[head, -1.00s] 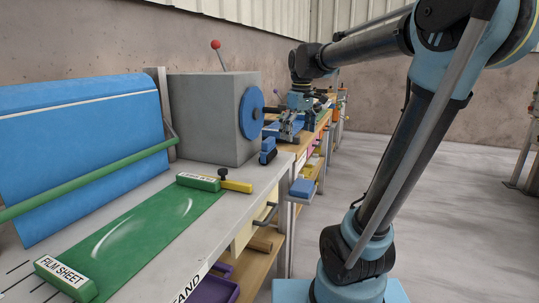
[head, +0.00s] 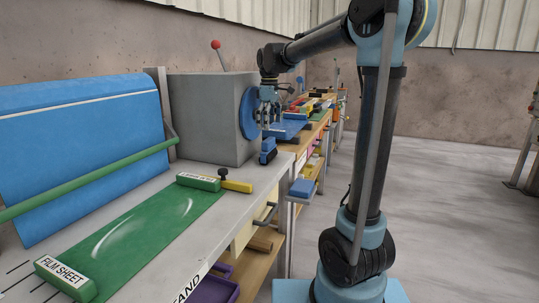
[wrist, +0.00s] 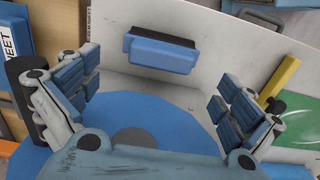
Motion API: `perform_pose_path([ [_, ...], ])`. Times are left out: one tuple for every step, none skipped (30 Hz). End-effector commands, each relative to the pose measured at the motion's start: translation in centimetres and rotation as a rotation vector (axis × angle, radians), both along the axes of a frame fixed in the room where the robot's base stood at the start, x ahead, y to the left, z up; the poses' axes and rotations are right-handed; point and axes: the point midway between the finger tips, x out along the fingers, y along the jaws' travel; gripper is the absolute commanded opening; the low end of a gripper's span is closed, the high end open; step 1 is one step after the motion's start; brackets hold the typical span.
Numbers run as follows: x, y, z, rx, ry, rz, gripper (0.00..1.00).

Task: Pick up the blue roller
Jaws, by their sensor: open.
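The blue roller, which I take to be the small blue block with a dark part along it, stands at the right edge of the grey bench in the head view (head: 267,152). In the wrist view the blue roller (wrist: 160,55) lies ahead, between and beyond the fingers. My gripper (head: 270,122) is above the roller in the head view, with its fingers pointing down. In the wrist view my gripper (wrist: 158,78) is open with its fingers wide apart and nothing between them. It does not touch the roller.
A grey box with a blue disc (head: 248,114) stands close to the left of my gripper; the disc (wrist: 175,115) fills the lower wrist view. A yellow handle (head: 237,186) and a green film sheet (head: 140,228) lie on the bench (head: 205,235). Open floor is at right.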

Motion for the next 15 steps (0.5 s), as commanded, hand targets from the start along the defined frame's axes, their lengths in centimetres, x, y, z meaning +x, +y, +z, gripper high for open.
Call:
perform_pose_path([
  [0.0, 0.0, -0.9, 0.000, 0.000, 0.000, 1.00],
  [0.0, 0.0, -1.4, 0.000, 0.000, 0.000, 1.00],
  [0.0, 0.0, -2.1, 0.000, 0.000, -0.001, 1.00],
  [0.0, 0.0, -2.6, 0.000, 0.000, -0.001, 1.00],
  [0.0, 0.0, -3.1, 0.000, 0.000, -0.001, 1.00],
  [0.0, 0.0, -3.8, 0.000, 0.000, -0.001, 1.00],
  [0.0, 0.0, -4.2, 0.000, 0.000, -0.001, 1.00],
  [0.0, 0.0, -4.7, 0.000, 0.000, -0.001, 1.00],
  [0.0, 0.0, -5.2, 0.000, 0.000, -0.001, 1.00],
  [0.0, 0.0, -5.6, 0.000, 0.000, -0.001, 1.00],
  [0.0, 0.0, -5.9, 0.000, 0.000, -0.001, 1.00],
  [0.0, 0.0, -6.3, 0.000, 0.000, -0.001, 1.00],
  [0.0, 0.0, -6.5, 0.000, 0.000, -0.001, 1.00],
  [0.0, 0.0, -6.7, 0.000, 0.000, -0.001, 1.00],
  [0.0, 0.0, -6.8, 0.000, 0.000, -0.001, 1.00],
])
